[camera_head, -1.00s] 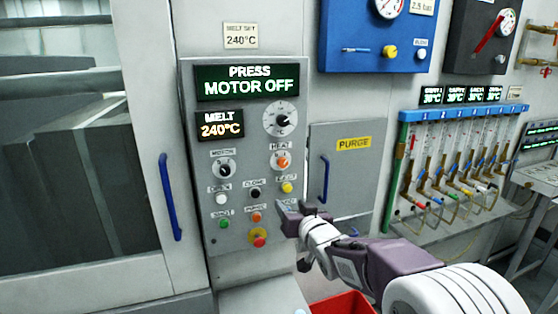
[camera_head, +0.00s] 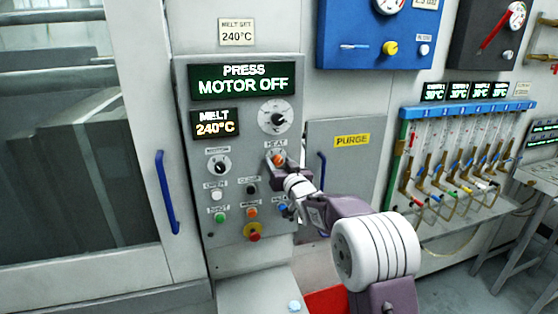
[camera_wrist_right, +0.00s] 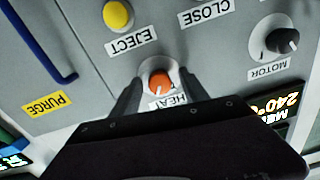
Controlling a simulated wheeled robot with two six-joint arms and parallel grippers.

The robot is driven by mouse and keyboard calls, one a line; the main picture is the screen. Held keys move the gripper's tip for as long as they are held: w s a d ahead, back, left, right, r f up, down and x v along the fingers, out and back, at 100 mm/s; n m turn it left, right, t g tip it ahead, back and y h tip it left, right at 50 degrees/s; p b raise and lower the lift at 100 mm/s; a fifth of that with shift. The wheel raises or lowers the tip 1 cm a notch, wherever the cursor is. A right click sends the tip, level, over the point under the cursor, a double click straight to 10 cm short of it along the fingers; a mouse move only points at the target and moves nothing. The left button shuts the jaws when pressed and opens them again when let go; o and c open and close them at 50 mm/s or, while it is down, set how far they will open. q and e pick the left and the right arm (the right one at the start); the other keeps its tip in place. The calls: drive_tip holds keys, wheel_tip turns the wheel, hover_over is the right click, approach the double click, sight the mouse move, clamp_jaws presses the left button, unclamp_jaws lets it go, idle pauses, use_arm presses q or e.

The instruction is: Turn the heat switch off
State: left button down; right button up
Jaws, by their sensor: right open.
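The heat switch is an orange knob (camera_head: 278,158) under the HEAT label on the grey control panel (camera_head: 190,130). In the right wrist view the orange knob (camera_wrist_right: 160,83) shows between the two dark fingers of my right gripper (camera_wrist_right: 152,88), with a finger on each side. The view is upside down there, with the HEAT label partly covered by the gripper. My right gripper (camera_head: 280,166) is open at the knob in the head view. Whether the fingers touch the knob cannot be told. My left gripper is not in view.
The motor knob (camera_head: 219,166) is left of the heat knob. The eject button (camera_wrist_right: 118,15) is close by, and an emergency stop (camera_head: 253,231) is lower. A PURGE door with a blue handle (camera_head: 321,168) is on the right. A red bin (camera_head: 326,301) stands below.

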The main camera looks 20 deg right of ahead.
drive_tip(key=shift+c, duration=0.5)
drive_tip(key=shift+d, duration=0.1)
drive_tip(key=c, duration=0.5)
clamp_jaws()
